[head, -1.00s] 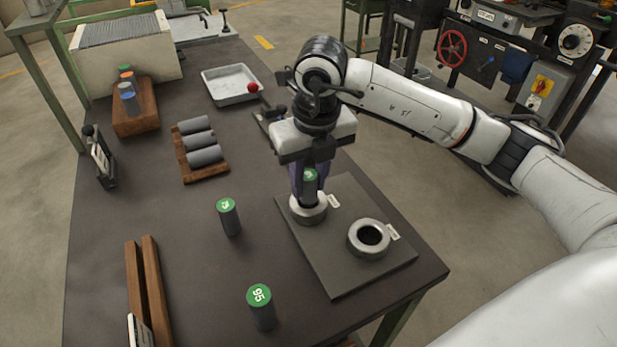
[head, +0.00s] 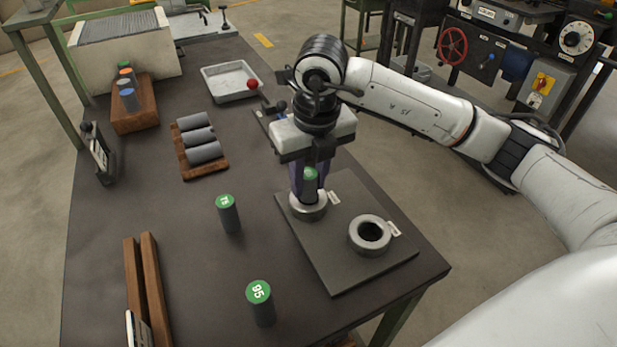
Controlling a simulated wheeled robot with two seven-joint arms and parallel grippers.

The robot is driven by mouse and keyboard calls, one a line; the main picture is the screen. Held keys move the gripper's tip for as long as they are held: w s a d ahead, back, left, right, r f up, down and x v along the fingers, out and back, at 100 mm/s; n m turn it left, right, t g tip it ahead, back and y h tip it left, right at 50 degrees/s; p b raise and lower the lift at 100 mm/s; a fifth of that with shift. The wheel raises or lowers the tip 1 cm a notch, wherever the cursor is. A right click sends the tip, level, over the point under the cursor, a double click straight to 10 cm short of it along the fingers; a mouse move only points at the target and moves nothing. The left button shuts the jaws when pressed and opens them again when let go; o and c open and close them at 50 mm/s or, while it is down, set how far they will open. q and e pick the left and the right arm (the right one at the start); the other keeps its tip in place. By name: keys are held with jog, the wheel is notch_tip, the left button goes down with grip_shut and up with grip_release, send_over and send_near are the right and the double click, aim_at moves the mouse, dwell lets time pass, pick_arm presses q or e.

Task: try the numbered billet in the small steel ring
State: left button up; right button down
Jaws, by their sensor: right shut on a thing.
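My right gripper (head: 310,180) is shut on a dark grey billet with a green top (head: 310,186), held upright. The billet's lower end is at the opening of the left steel ring (head: 308,206) on the dark plate; how deep it sits, I cannot tell. The second steel ring (head: 370,235) stands empty to the right on the same plate. Each ring has a small white tag, too small to read. A green-topped billet (head: 229,214) and another marked 95 (head: 261,304) stand upright on the table left of the plate. My left gripper is not in view.
The dark plate (head: 345,275) lies near the table's right edge. A wooden rack (head: 187,168) holds grey cylinders; a wooden block (head: 135,118) holds coloured-top billets. A grey tray (head: 215,90) with a red ball by its rim is behind. Two wooden rails (head: 152,285) lie front left.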

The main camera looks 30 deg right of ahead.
aim_at(311, 179)
jog(key=shift+f+b, duration=0.65)
jog(key=shift+f, duration=0.15)
dwell(0.7)
jog(key=c, duration=1.3)
grip_release()
jog(key=shift+s, duration=0.1)
jog(key=shift+d+f, duration=0.1)
jog(key=shift+d, duration=0.05)
jog(key=r, duration=0.3)
jog(key=s+r, duration=0.1)
jog(key=r, duration=0.6)
jog(key=shift+s+a+r, duration=0.2)
jog(key=shift+a+r, duration=0.15)
